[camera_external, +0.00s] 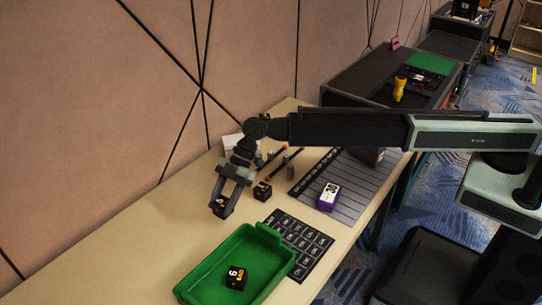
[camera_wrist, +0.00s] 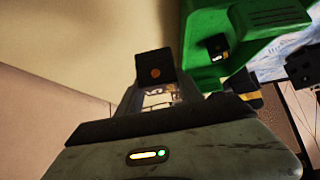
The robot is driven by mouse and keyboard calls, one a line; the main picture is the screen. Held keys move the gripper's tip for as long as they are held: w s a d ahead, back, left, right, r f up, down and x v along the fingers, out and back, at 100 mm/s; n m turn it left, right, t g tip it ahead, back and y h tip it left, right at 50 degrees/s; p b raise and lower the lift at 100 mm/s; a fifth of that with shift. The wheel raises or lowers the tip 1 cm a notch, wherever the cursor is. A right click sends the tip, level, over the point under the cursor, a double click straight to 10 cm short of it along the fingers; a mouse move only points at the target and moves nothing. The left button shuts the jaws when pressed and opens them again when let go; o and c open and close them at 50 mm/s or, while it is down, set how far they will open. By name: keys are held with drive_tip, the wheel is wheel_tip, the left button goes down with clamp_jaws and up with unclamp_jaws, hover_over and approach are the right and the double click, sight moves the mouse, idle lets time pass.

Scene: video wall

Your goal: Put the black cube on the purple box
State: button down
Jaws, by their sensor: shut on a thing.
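The purple box (camera_external: 329,196), with a white label on top, lies on the grey striped mat in the external view. My gripper (camera_external: 221,207) points down over the left part of the table, left of the box and beyond the green tray. It is shut on a small black cube (camera_external: 219,203) with a pale mark; the fingers hide most of it. Another black cube (camera_external: 262,190) stands on the table right of my gripper. A third black cube (camera_external: 236,277) lies in the green tray.
The green tray (camera_external: 193,285) stands at the front of the table; it also shows in the wrist view (camera_wrist: 195,30). A dark card with a printed grid (camera_external: 303,240) lies beside it. Bare table is left of the tray.

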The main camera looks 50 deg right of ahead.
drive_tip(key=s+d+r+n+g+p, duration=0.1)
drive_tip(key=s+d, duration=0.3)
drive_tip(key=d, duration=0.5)
drive_tip(key=s+d+n, duration=0.1)
drive_tip(key=s+d, duration=0.4)
drive_tip(key=d, duration=0.5)
drive_tip(key=r+n+g+p, duration=0.1)
drive_tip(key=r+n+g, duration=0.1)
hover_over(330, 193)
wheel_tip(330, 193, down, 9)
drive_tip(key=b, duration=0.8)
drive_tip(key=shift+w+r, duration=0.1)
drive_tip(key=shift+d+r, duration=0.1)
drive_tip(key=shift+r, duration=0.15)
drive_tip(key=shift+f, duration=0.2)
drive_tip(key=c, duration=0.8)
unclamp_jaws()
drive_tip(key=shift+o, duration=0.2)
drive_tip(key=shift+r, duration=0.1)
